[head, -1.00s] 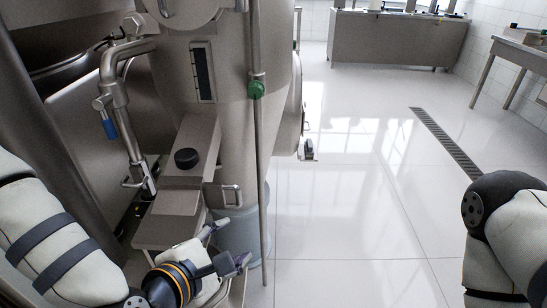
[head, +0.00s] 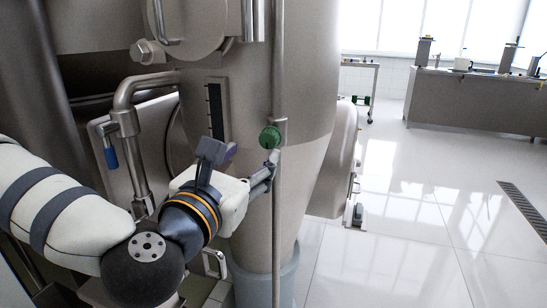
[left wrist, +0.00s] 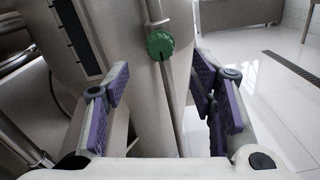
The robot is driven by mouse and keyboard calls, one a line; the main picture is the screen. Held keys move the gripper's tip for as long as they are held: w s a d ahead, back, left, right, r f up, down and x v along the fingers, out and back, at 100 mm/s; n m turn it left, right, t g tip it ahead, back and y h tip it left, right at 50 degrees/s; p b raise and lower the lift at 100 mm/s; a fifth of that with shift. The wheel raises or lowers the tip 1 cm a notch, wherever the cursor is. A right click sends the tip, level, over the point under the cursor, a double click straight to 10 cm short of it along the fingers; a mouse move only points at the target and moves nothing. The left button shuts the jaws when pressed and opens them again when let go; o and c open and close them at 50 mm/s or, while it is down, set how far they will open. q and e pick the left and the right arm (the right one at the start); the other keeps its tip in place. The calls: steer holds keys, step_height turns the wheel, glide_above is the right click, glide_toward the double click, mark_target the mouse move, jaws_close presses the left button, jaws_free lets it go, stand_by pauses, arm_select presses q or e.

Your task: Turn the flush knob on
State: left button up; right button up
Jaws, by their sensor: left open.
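The green knob (head: 270,137), likely the flush knob, sits on a thin vertical pipe (head: 277,215) in front of the steel separator body. It also shows in the left wrist view (left wrist: 160,45), between and beyond the fingertips. My left gripper (head: 250,160) is open and empty, just below and left of the knob in the head view. Its purple-padded fingers spread to either side in the left wrist view (left wrist: 160,82). The fingers appear apart from the knob. My right gripper is not in view.
The large separator (head: 300,80) fills the left and middle. A blue-handled valve pipe (head: 110,150) stands at left, close to my left arm. A dark gauge strip (head: 215,110) is on the body. Tiled floor (head: 400,250) is open at right, with a counter (head: 455,105) beyond.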

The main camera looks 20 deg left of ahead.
mark_target(267, 141)
arm_select(q)
steer(key=w, duration=0.8)
steer(key=shift+w+d, duration=0.1)
steer(key=shift+d, duration=0.1)
steer(key=shift+w, duration=0.55)
steer(key=c, duration=1.1)
steer(key=shift+c, duration=0.2)
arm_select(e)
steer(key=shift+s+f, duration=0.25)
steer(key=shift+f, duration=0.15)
